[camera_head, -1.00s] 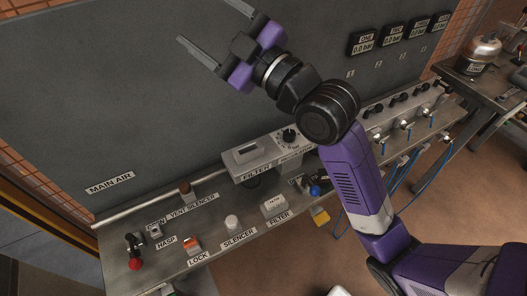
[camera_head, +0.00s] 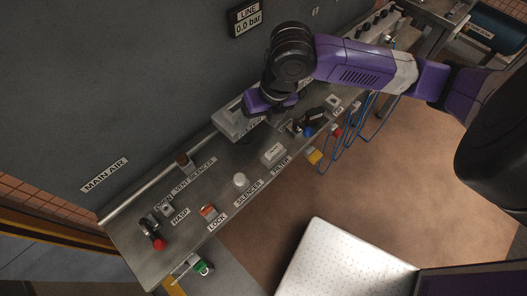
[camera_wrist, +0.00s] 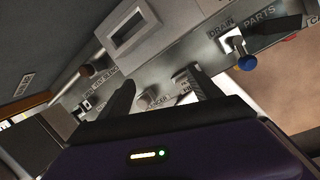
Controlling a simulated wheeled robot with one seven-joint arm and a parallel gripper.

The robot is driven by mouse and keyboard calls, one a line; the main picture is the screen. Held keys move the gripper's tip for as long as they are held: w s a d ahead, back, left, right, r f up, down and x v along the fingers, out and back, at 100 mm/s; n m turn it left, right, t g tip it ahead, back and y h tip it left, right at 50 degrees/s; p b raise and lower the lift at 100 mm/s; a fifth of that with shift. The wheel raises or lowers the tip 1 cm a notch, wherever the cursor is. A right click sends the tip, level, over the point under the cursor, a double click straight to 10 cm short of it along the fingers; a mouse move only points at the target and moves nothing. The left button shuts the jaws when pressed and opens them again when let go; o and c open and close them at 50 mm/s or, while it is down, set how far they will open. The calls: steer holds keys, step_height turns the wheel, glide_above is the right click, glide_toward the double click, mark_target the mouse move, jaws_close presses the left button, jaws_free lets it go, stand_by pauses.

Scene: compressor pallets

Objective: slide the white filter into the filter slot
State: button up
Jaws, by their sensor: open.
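The white filter (camera_head: 272,153) lies on the metal bench above its FILTER label in the head view. A small pale block between my finger lines in the wrist view (camera_wrist: 187,77) looks like it. The pale grey housing with the rectangular filter slot (camera_head: 230,123) stands at the back of the bench. Its slot faces me at the upper left of the wrist view (camera_wrist: 112,32). My gripper (camera_wrist: 162,82) is open and empty, its fingers spread wide and pointing down toward the bench. In the head view it hovers by the housing and hides part of it; its fingertips are hard to make out there.
A white silencer (camera_head: 240,180), an orange-and-white lock (camera_head: 208,211) and a red-knobbed valve (camera_head: 158,243) stand on the left of the bench. A blue knob (camera_head: 308,131) and dark fitting lie right of the filter. The grey wall rises close behind.

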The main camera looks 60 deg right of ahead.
mark_target(274, 150)
steer(key=s+n+g, duration=0.1)
steer(key=s, duration=0.1)
steer(key=s+f+n+g, duration=0.1)
steer(key=s+n, duration=0.1)
steer(key=shift+s+d+f+n+g, duration=0.15)
steer(key=shift+s+n+g, duration=0.1)
steer(key=shift+n+g, duration=0.05)
steer(key=shift+s+d, duration=0.15)
steer(key=shift+s, duration=0.05)
steer(key=shift+n, duration=0.4)
steer(key=shift+w+h, duration=0.1)
steer(key=shift+h, duration=0.2)
step_height(274, 150, down, 9)
steer(key=b, duration=0.7)
steer(key=shift+w, duration=0.1)
steer(key=shift+b, duration=0.55)
jaws_close()
stand_by(0.3)
